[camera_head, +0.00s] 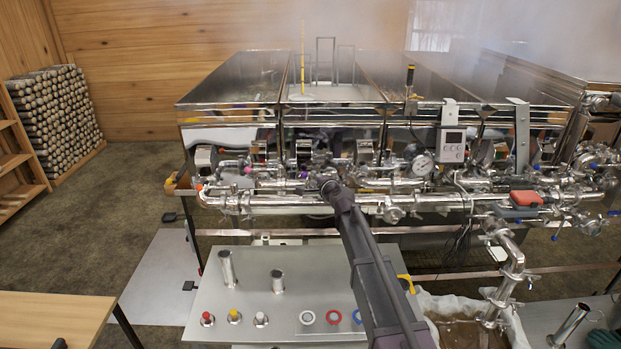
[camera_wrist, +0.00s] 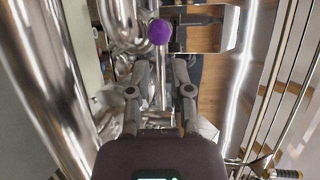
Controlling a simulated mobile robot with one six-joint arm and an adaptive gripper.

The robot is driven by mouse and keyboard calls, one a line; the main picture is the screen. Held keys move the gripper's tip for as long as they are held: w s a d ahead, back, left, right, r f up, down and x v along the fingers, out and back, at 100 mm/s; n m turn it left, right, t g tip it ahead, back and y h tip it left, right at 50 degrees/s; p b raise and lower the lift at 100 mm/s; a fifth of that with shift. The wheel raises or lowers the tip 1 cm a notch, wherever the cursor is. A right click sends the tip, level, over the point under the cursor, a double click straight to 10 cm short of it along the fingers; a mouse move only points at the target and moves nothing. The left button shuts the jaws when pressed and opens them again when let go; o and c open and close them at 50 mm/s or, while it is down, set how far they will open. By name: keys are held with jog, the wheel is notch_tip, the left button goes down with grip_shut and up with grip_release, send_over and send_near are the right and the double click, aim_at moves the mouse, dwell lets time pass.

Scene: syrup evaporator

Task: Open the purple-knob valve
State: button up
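The purple knob (camera_wrist: 159,31) is a round ball on the end of a thin metal lever, high in the middle of the wrist view. My gripper (camera_wrist: 160,65) has its two fingers apart, with the lever showing between them. The knob appears just beyond the fingertips, and I cannot tell whether either finger touches the lever.
A long shiny pipe (camera_head: 270,204) runs across the evaporator's front. A pink knob (camera_head: 248,170) lies left of my gripper, and a pressure gauge (camera_head: 421,164) to the right. A metal panel with buttons (camera_head: 270,300) stands below. Pipes crowd the gripper closely. Steam rises behind.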

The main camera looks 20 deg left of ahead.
aim_at(310, 175)
jog(key=shift+b+x, duration=0.3)
jog(key=shift+x, duration=1.8)
grip_shut()
